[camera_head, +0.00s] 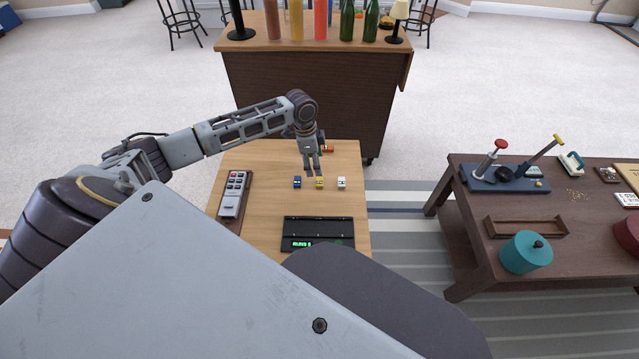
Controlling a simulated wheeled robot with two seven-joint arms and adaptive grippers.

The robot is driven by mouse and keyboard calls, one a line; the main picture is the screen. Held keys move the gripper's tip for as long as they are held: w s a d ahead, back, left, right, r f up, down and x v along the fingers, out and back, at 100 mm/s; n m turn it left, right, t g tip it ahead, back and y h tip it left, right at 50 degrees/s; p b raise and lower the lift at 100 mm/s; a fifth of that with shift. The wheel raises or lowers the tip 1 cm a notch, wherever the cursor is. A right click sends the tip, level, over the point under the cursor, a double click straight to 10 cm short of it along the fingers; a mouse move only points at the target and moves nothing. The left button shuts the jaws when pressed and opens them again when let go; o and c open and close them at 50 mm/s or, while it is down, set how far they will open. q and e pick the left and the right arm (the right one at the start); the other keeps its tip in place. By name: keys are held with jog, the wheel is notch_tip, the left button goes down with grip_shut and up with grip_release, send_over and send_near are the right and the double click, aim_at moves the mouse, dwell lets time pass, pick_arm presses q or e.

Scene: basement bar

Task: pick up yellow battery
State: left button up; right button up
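The yellow battery (319,183) stands on the light wooden table (260,165), between a blue battery (297,182) on its left and a white battery (341,183) on its right. My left gripper (313,172) reaches in from the left and points down just behind or above the yellow battery. Its two fingers show a narrow gap with nothing seen between them. I cannot tell whether the fingertips touch the battery. My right gripper is not in view.
A grey remote (233,197) lies on the table's left side. A black device with a green display (317,233) sits in front of the batteries. An orange-red item (328,149) is behind the gripper. A dark table (470,222) with tools stands right, a bottle-topped cabinet (310,95) behind.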

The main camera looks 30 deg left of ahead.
aim_at(319, 181)
pick_arm(q)
jog(key=shift+w+d+f+b, duration=0.1)
jog(key=shift+d+f+b, duration=0.05)
jog(key=shift+f, duration=0.7)
jog(key=shift+w+d+f+b, duration=0.1)
jog(key=shift+f+b, duration=0.05)
jog(key=shift+f, duration=0.7)
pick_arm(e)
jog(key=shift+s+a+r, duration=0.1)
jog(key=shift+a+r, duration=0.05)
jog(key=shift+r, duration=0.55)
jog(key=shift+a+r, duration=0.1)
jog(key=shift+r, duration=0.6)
pick_arm(q)
jog(key=shift+s+d+f, duration=0.1)
jog(key=shift+d+f, duration=0.05)
jog(key=shift+f, duration=0.4)
jog(key=shift+d+f+b, duration=0.2)
jog(key=shift+f+b, duration=0.3)
jog(key=shift+f, duration=0.45)
jog(key=shift+d+f+b, duration=0.15)
jog(key=shift+f+b, duration=0.3)
jog(key=shift+f, duration=0.65)
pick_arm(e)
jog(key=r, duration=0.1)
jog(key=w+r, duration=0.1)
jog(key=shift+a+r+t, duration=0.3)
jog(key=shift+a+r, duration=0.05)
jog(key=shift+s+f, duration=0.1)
